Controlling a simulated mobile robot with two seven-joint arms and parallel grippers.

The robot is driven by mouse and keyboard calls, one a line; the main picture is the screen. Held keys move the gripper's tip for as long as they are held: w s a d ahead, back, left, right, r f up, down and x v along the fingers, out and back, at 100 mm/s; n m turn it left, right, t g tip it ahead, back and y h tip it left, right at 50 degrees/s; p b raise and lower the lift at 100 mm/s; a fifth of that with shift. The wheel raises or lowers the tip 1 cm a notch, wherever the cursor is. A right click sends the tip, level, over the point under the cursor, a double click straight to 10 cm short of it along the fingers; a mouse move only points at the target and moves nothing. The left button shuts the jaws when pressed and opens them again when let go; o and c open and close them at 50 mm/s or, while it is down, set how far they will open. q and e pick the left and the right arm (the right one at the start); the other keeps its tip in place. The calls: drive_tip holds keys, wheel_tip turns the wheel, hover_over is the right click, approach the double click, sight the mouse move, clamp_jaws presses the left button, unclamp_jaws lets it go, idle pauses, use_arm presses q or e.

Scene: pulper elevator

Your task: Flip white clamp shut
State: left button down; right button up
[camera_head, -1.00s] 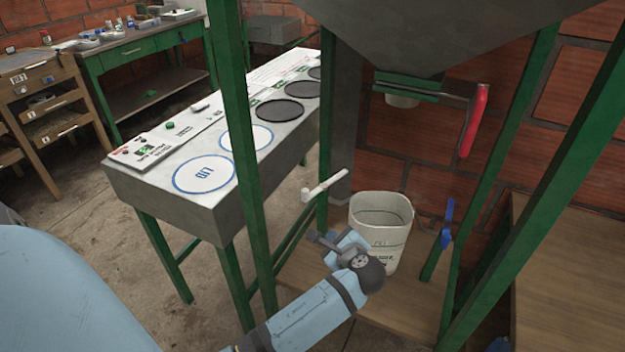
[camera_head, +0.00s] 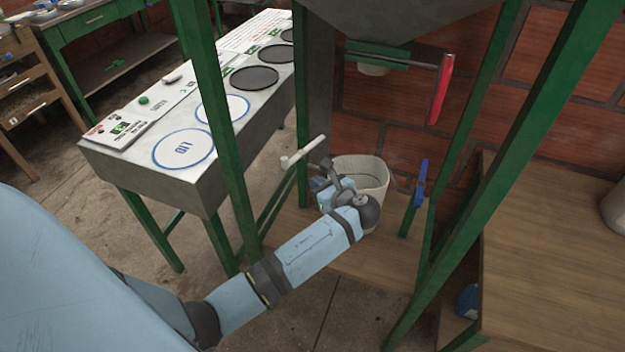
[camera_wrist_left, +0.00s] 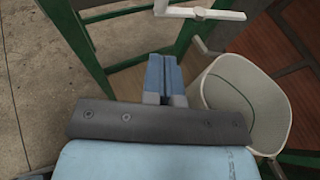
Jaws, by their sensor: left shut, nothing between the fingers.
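The white clamp (camera_head: 303,153) is a white bar with a short knob at its left end, at the green post of the hopper stand. My left gripper (camera_head: 322,186) is just below and right of the clamp, beside the white bucket. In the left wrist view its blue fingers (camera_wrist_left: 163,68) are together and empty, pointing toward the clamp with a visible gap. My right gripper is not in view.
The white bucket (camera_head: 362,172) stands under the hopper, close to my gripper. Green posts (camera_head: 212,110) frame the space. A blue clamp (camera_head: 421,182) is on a post to the right. A red handle (camera_head: 441,88) hangs above. A grey table (camera_head: 206,188) stands left.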

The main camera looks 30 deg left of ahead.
sight(287, 163)
use_arm(q)
drive_tip(key=x, duration=0.6)
drive_tip(key=b+x, duration=0.1)
drive_tip(key=x, duration=0.3)
drive_tip(key=shift+a+r, duration=0.1)
drive_tip(key=shift+r, duration=0.2)
drive_tip(key=shift+w+a, duration=0.2)
drive_tip(key=shift+a, duration=0.6)
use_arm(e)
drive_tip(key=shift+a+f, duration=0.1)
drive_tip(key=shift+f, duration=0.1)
